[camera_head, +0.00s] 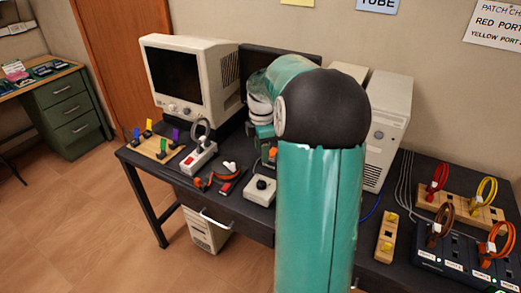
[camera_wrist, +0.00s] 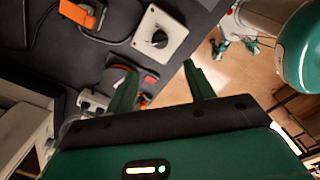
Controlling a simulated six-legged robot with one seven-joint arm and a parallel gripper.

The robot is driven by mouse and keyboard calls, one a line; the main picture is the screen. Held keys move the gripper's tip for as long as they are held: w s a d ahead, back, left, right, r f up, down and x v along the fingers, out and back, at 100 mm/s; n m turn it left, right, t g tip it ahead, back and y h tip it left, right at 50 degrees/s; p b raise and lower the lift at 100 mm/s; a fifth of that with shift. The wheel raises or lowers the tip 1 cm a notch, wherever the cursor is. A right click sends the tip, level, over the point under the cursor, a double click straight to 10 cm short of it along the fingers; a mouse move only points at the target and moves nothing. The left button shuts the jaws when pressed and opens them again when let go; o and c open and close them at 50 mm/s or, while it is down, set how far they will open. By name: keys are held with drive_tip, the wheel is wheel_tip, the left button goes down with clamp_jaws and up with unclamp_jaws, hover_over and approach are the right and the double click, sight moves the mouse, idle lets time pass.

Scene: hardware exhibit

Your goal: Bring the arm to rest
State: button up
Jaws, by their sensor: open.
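My arm rises through the middle of the head view, teal with a large black joint, and bends over the dark desk (camera_head: 235,205). My gripper (camera_wrist: 155,66) shows in the wrist view with its two dark green fingers apart. Nothing is seen between them. Beyond the fingertips lies a white box with a black knob (camera_wrist: 160,38); the same knob box stands on the desk in the head view (camera_head: 260,190). In the head view my gripper is mostly hidden behind my arm.
A beige monitor (camera_head: 190,75) stands left on the desk, with a wooden block of coloured pieces (camera_head: 155,148) before it. A grey-white computer tower (camera_head: 388,120) is right of my arm. A cable rack (camera_head: 460,207) and black port panel (camera_head: 455,262) are at right.

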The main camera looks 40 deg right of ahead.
drive_tip(key=s+a+r+m+t, duration=0.1)
drive_tip(key=s+a+r+m, duration=0.15)
drive_tip(key=a, duration=0.45)
drive_tip(key=s+a+r+m+t+h, duration=0.1)
drive_tip(key=a+r+m, duration=0.1)
drive_tip(key=a+r, duration=0.3)
drive_tip(key=s+a+r+m, duration=0.2)
drive_tip(key=a, duration=0.6)
drive_tip(key=s+a+m+t+y, duration=0.1)
drive_tip(key=s+a+m+t, duration=0.2)
drive_tip(key=s+a+m, duration=0.3)
drive_tip(key=s+a, duration=0.5)
drive_tip(key=shift+s+a+f+t, duration=0.2)
drive_tip(key=shift+s+t, duration=0.05)
drive_tip(key=shift+t, duration=0.05)
drive_tip(key=shift+m, duration=0.25)
drive_tip(key=c, duration=0.4)
drive_tip(key=shift+o, duration=0.2)
drive_tip(key=shift+d, duration=0.1)
drive_tip(key=shift+d, duration=0.1)
